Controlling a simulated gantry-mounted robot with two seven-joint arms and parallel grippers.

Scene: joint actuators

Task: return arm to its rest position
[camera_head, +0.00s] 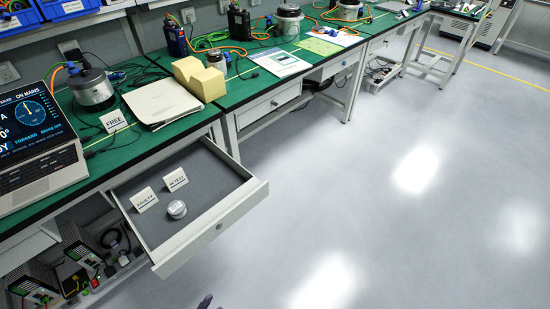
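Only a small dark purple tip of my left gripper (206,301) shows at the bottom edge, over the floor and below the open drawer (207,228). The rest of that gripper and its arm are out of the picture, and I cannot tell whether it is open or shut. My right gripper is not in view. A small silver round actuator (177,209) sits in the drawer. A "FAULTY" sign (144,199) and a second small sign (175,180) stand behind it. A "FREE" sign (113,121) stands on the green bench.
A laptop (38,140) stands at the bench's left end. A larger silver motor (92,88), a notebook (161,102) and yellow blocks (200,78) are on the bench. The open drawer juts over the floor. The grey floor (390,230) to the right is clear.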

